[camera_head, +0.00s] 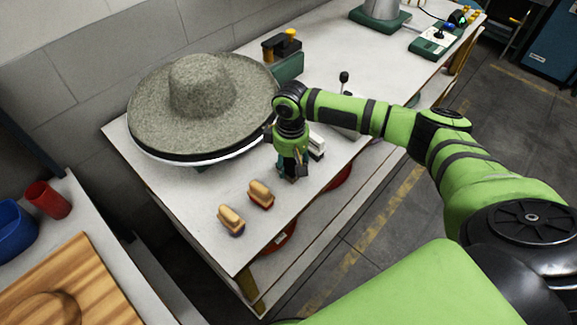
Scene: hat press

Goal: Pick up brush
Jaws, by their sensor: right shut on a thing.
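Two brushes with tan wooden tops lie on the white table: one (231,219) has a dark blue lower part and the other (261,193) a dark red one. My right gripper (290,174) points down at the table, behind and to the right of these two, near the front edge. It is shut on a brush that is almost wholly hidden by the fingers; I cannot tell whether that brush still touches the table. My left gripper is not in view.
A large grey felt hat (202,88) rests on a round press left of the right gripper. A green control box (436,40) is at the far end. A red cup (48,200) stands on the left side table.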

